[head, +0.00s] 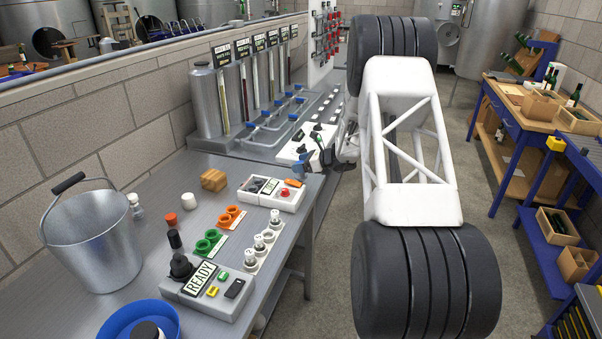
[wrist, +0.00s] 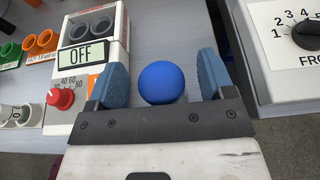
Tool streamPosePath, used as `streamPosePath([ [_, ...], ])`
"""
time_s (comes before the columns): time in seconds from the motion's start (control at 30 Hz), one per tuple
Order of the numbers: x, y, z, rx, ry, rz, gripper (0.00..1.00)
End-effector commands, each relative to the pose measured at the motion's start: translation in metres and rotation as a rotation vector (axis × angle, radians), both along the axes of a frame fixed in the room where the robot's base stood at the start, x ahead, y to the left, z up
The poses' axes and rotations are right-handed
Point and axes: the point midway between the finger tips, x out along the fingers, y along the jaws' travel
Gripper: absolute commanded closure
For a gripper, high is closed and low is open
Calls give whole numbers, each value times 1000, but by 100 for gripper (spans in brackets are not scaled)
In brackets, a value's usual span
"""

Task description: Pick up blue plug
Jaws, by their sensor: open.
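The blue plug (wrist: 161,84) shows in the wrist view as a smooth round blue ball. My gripper (wrist: 160,92) is open, with one blue-grey finger on each side of the ball. A gap shows between the ball and each finger. The lower part of the ball is hidden behind the dark gripper bar, and I cannot tell how deep it sits between the fingers. In the head view my gripper (head: 314,162) is small, over the far right end of the grey bench (head: 150,202), and I cannot make out the plug there.
A box with an OFF sign (wrist: 88,55) and red knob stands left of my gripper. A white dial panel (wrist: 280,75) stands close on the right. On the bench are a READY box (head: 208,290), a steel bucket (head: 95,240), a blue bowl (head: 125,315) and green rings (head: 210,243).

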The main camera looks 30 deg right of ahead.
Motion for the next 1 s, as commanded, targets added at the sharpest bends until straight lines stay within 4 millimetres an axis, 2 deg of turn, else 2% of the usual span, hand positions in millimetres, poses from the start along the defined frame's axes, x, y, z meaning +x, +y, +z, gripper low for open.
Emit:
streamPosePath([
  [0.1,0,0,0,0,0,0,26],
  [0.47,0,0,0,0,0,0,81],
  [0.77,0,0,2,-1,-1,0,81],
  [1.0,0,0,20,-1,-1,1,81],
])
